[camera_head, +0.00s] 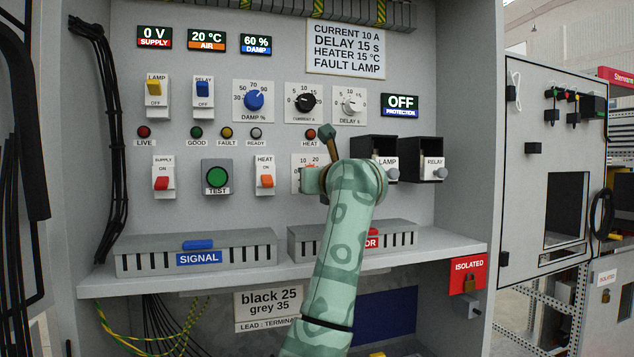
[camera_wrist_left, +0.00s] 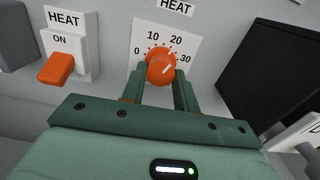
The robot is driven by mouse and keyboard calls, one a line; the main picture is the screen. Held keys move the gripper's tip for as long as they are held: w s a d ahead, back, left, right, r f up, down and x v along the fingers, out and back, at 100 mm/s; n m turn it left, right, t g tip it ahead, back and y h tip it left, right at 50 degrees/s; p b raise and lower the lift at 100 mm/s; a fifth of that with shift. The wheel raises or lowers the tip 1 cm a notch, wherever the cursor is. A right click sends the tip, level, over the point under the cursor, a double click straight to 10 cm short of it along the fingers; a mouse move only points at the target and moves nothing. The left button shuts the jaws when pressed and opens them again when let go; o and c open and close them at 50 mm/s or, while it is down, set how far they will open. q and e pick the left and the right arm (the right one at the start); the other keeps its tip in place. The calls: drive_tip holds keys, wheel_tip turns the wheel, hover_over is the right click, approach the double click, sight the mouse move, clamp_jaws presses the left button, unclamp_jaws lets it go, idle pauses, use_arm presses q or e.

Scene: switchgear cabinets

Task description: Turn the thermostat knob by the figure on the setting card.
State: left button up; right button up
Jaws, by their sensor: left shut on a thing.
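The setting card (camera_head: 345,50) at the top of the panel reads CURRENT 10 A, DELAY 15 s, HEATER 15 °C, FAULT LAMP. The orange thermostat knob (camera_wrist_left: 161,66) sits on a white HEAT dial marked 0, 10, 20 and 30. Its white pointer line slants up and right, towards the 20 to 30 side; the exact figure is hard to tell. My left gripper (camera_wrist_left: 161,75) is shut on the knob, one finger on each side. In the head view my left gripper (camera_head: 304,180) covers most of the dial (camera_head: 309,160). My right gripper is not in view.
The orange HEAT switch (camera_head: 265,178) is close left of the dial. Black LAMP and RELAY boxes (camera_head: 424,172) stand out on the right. A shelf with grey covered trunking (camera_head: 196,252) lies below. Displays read 0 V, 20 °C air, 60 % damp and protection OFF.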

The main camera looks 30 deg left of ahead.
use_arm(q)
drive_tip(key=n+b, duration=0.1)
drive_tip(key=n, duration=0.4)
drive_tip(key=shift+w, duration=0.1)
drive_tip(key=shift+n, duration=0.4)
drive_tip(key=o, duration=1)
drive_tip(key=shift+d, duration=0.1)
drive_tip(key=shift+b+v, duration=2.8)
drive_tip(key=shift+v, duration=5.35)
